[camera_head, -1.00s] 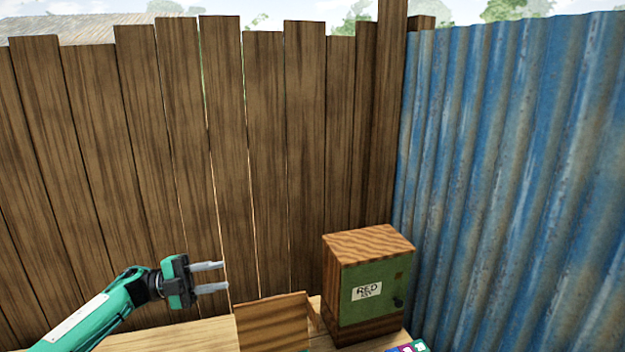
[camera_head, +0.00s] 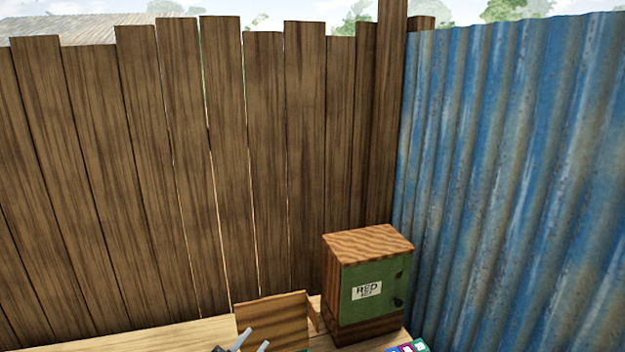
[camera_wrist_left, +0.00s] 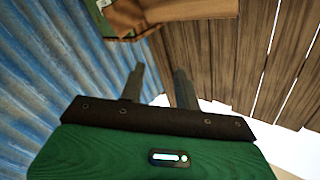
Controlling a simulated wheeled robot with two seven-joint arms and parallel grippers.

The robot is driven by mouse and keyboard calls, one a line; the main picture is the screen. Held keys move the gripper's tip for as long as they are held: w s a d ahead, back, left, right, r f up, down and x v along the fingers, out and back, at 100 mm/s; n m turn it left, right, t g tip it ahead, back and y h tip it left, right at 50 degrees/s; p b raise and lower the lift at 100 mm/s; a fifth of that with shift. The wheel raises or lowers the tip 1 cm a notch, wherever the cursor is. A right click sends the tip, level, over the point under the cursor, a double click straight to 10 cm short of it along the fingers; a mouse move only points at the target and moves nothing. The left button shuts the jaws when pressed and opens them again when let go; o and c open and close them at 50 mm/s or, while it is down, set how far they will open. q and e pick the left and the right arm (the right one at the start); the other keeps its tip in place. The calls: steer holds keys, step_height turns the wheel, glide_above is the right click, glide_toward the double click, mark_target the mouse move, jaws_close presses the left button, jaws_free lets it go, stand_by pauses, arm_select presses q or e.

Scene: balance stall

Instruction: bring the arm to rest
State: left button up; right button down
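My left gripper (camera_head: 255,341) shows only its two grey fingertips at the bottom edge of the head view, in front of the open wooden box. The fingers stand apart with nothing between them. In the left wrist view the gripper (camera_wrist_left: 159,84) also has a clear gap between its fingers. The rest of the left arm is out of the head view. My right gripper is in neither view.
A wooden cabinet with a green front and a label reading "RED" (camera_head: 367,290) stands on the wooden table (camera_head: 170,338). An open wooden box (camera_head: 275,318) is left of it. Coloured blocks (camera_head: 408,347) lie in front. A plank fence (camera_head: 220,180) and blue corrugated wall (camera_head: 510,180) close the back and right.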

arm_select(q)
steer(key=s+a+f+n+g+y, duration=0.3)
steer(key=s+f+g, duration=0.1)
steer(key=s, duration=0.7)
steer(key=s+a+f+n+g+y, duration=0.25)
steer(key=s+f+g, duration=0.2)
steer(key=s, duration=0.75)
steer(key=s+a+f+n+g+y, duration=0.2)
steer(key=s+a+f+n+g, duration=0.15)
steer(key=s, duration=0.75)
step_height(320, 180, down, 41)
steer(key=m+g+b, duration=0.1)
steer(key=g+b, duration=0.1)
steer(key=b, duration=0.9)
steer(key=s+a+f+b, duration=0.1)
steer(key=s+f+b, duration=0.2)
steer(key=s+f, duration=0.3)
steer(key=s+a+f+g+b, duration=0.1)
steer(key=s+f+b, duration=0.2)
steer(key=s+f, duration=0.4)
steer(key=s+a+f+b, duration=0.1)
steer(key=s+f+b, duration=0.2)
steer(key=f, duration=1.4)
steer(key=s, duration=0.4)
steer(key=shift+s+a+f+g, duration=0.25)
steer(key=shift+a+g, duration=0.05)
steer(key=shift+a, duration=0.05)
